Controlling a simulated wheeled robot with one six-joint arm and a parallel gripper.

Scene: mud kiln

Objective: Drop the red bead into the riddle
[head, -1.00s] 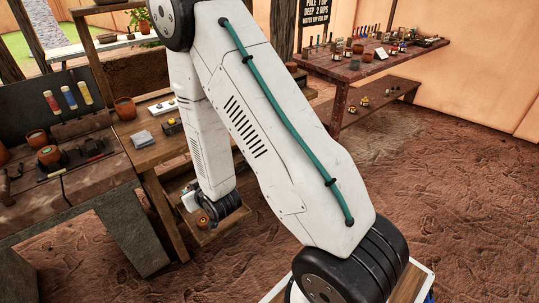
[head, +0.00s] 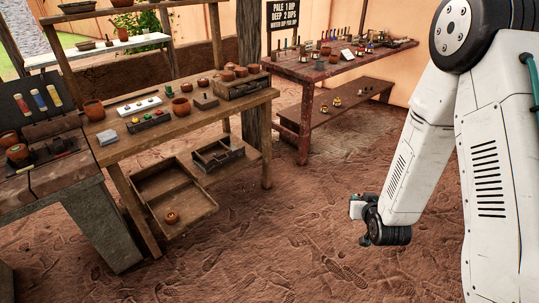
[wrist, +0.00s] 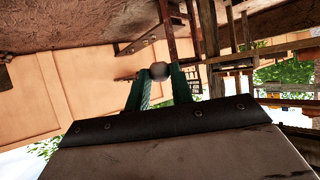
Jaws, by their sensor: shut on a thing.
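My gripper (wrist: 160,76) shows in the wrist view, with two teal fingers shut on a small round bead (wrist: 157,70). The bead looks grey in this light, and I see no red on it. In the head view the end of my arm hangs low at the right, over bare ground and well clear of the benches; the fingertips and bead cannot be made out there. I cannot identify the riddle for certain.
The middle wooden bench (head: 120,146) carries clay pots and a dark strip of small coloured pieces (head: 148,121). A dark compartment box (head: 217,155) sits on its lower shelf. A reddish table (head: 300,72) with jars stands behind. The dirt floor between is free.

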